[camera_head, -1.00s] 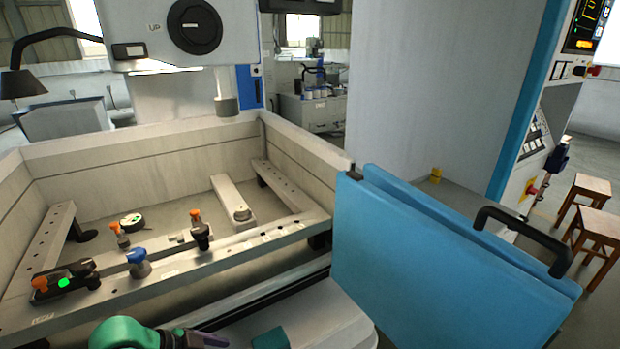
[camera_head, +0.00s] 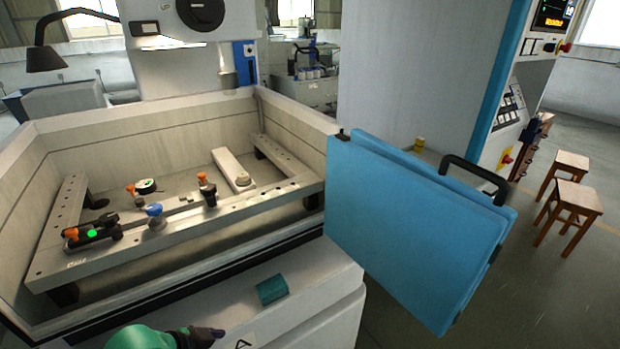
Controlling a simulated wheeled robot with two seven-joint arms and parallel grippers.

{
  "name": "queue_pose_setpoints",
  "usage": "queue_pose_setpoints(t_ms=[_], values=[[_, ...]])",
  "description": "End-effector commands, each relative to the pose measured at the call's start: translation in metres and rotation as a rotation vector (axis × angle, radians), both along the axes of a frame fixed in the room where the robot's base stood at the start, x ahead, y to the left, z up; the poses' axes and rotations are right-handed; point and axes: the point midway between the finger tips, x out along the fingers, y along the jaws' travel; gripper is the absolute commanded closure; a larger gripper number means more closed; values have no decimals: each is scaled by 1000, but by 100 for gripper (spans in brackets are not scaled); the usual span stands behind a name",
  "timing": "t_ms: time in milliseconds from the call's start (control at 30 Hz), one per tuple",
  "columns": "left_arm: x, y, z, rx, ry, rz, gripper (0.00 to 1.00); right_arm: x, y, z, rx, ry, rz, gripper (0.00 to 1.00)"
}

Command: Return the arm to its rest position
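My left arm comes in at the bottom edge, with a green link and a dark gripper (camera_head: 214,335) at its end. The gripper is small and partly cut off by the frame, so I cannot tell whether its fingers are open or shut. It is low in front of the machine, outside the work tank (camera_head: 150,140). I see nothing clearly held in it. My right gripper is not in view.
A teal block (camera_head: 271,289) lies on the white machine ledge, right of and above the gripper. Clamps, including a blue-topped one (camera_head: 155,214), stand on the tank's metal frame. A blue door (camera_head: 410,225) stands open at right. Wooden stools (camera_head: 570,200) stand farther right.

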Motion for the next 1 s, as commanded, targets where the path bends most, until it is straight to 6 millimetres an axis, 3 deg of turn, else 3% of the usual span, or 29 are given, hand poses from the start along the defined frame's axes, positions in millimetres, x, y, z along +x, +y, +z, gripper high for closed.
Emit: queue_pose_setpoints(t_ms=[267,433,600,767,867,1000], values=[[-34,32,-17,70,132,378,0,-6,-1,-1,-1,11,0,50],[-74,55,-25,120,263,621,0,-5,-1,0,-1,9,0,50],[-64,55,-98,146,294,611,0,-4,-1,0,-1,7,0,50],[-69,54,-176,158,325,601,0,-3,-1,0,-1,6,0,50],[-85,56,-233,169,350,594,0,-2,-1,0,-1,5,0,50],[-137,63,-320,191,395,581,0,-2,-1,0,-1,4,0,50]])
